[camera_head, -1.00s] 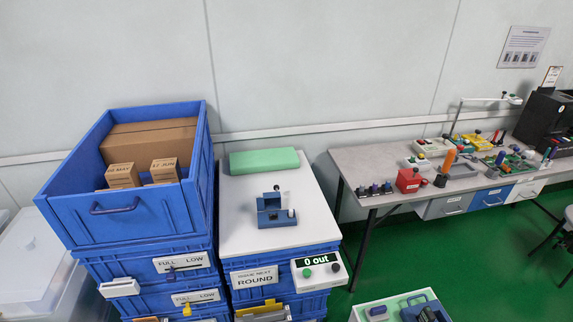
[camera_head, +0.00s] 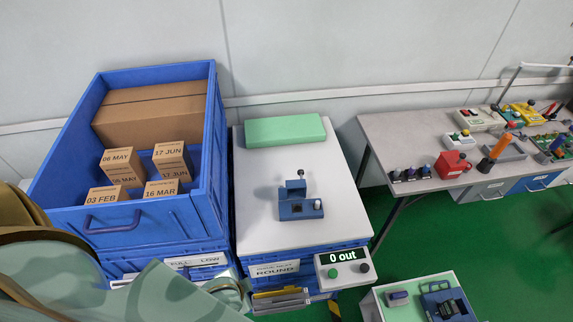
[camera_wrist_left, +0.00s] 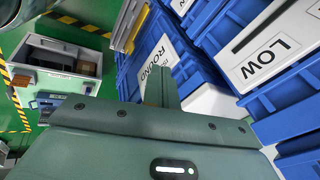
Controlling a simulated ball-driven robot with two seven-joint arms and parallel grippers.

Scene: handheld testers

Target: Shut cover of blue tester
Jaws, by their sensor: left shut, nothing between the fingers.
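The blue tester (camera_head: 300,209) stands on a white top in the middle of the head view. An upright blue part, which looks like its raised cover (camera_head: 296,188), rises at its back with a dark knob above. A small white cylinder sits at its right side. My left arm comes in at the lower left of the head view, low and well apart from the tester; its fingertips cannot be made out there. In the left wrist view my left gripper (camera_wrist_left: 160,88) is shut and empty, facing blue crates. The tester is not in that view. My right gripper is not in view.
A green block (camera_head: 285,129) lies behind the tester. A tall blue crate (camera_head: 130,217) with boxes stands to the left. A tray with another blue device (camera_head: 447,305) is lower right. The white top around the tester is clear.

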